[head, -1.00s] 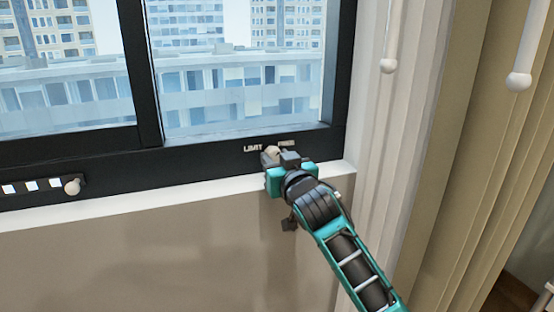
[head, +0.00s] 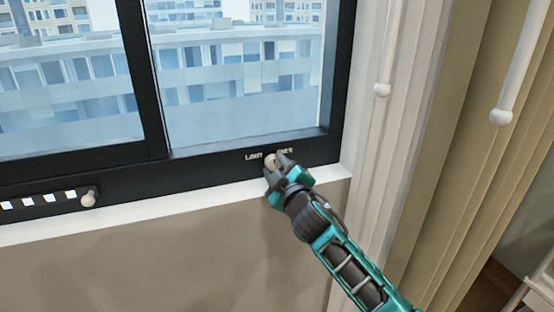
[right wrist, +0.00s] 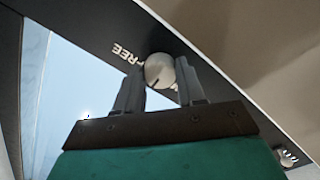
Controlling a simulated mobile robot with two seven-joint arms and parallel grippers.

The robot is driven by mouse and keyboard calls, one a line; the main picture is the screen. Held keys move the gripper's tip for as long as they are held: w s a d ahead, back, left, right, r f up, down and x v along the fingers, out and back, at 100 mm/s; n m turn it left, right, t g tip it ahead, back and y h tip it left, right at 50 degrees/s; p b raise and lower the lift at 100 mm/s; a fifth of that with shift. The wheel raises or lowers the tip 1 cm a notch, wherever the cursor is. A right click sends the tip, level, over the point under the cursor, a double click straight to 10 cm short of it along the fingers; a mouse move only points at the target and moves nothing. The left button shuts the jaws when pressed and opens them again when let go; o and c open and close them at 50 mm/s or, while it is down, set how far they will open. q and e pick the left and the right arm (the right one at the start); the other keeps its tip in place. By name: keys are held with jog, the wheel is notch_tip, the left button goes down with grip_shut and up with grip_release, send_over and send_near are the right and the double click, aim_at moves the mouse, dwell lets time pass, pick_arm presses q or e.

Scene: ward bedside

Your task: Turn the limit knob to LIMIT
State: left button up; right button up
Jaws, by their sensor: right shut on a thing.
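The limit knob (head: 271,161) is a small pale round knob on the black lower window frame. The word LIMIT stands to its left and a second label, partly covered by my gripper, to its right. My right gripper (head: 278,161) reaches it from the lower right. My left gripper is not in view.
A slotted strip with a pale knob (head: 88,200) is on the frame at the left. A white sill (head: 180,212) runs below the frame. Two white rods (head: 382,88) hang before the curtains (head: 440,150) at the right.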

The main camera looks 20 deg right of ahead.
jog(key=n+p, duration=0.1)
jog(key=n, duration=0.2)
jog(key=shift+r, duration=0.1)
jog(key=shift+n+p, duration=0.6)
jog(key=shift+n, duration=0.2)
jog(key=shift+n+p, duration=0.3)
jog(key=shift+n, duration=1.1)
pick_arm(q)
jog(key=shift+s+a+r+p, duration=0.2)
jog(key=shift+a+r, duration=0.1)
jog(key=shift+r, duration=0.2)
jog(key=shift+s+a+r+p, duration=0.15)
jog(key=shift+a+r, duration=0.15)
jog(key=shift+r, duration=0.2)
pick_arm(e)
jog(key=shift+n, duration=0.6)
jog(key=o, duration=1)
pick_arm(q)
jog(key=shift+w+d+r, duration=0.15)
pick_arm(e)
jog(key=shift+o, duration=0.2)
